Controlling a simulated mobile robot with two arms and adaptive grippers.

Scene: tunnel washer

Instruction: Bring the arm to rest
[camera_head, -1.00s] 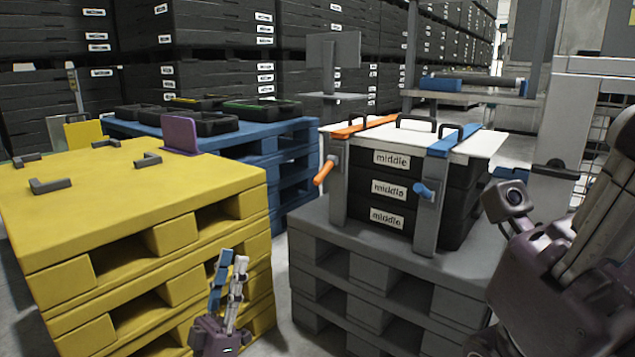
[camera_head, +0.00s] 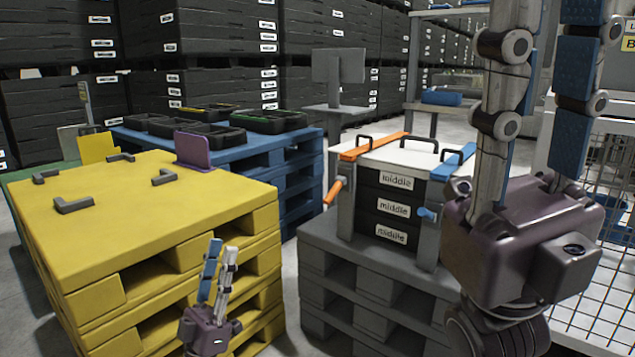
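My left gripper (camera_head: 221,256) points upward at the bottom of the head view, in front of the yellow pallet stack. Its blue-padded finger and pale finger stand apart with nothing between them, so it looks open. My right gripper (camera_head: 541,50) is large and close at the right, also pointing up. Its two fingers are spread wide and empty, and their tips are cut off by the top edge. Its purple palm hides part of the grey pallet stack and the rig on it. Neither gripper visibly touches anything.
A grey pallet stack (camera_head: 345,285) bears black "middle" crates (camera_head: 393,209) clamped with an orange bar (camera_head: 372,146) and a blue bar (camera_head: 455,160). The yellow pallet stack (camera_head: 140,215) is left, blue pallets (camera_head: 290,150) behind. A wire mesh cage (camera_head: 603,270) stands right.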

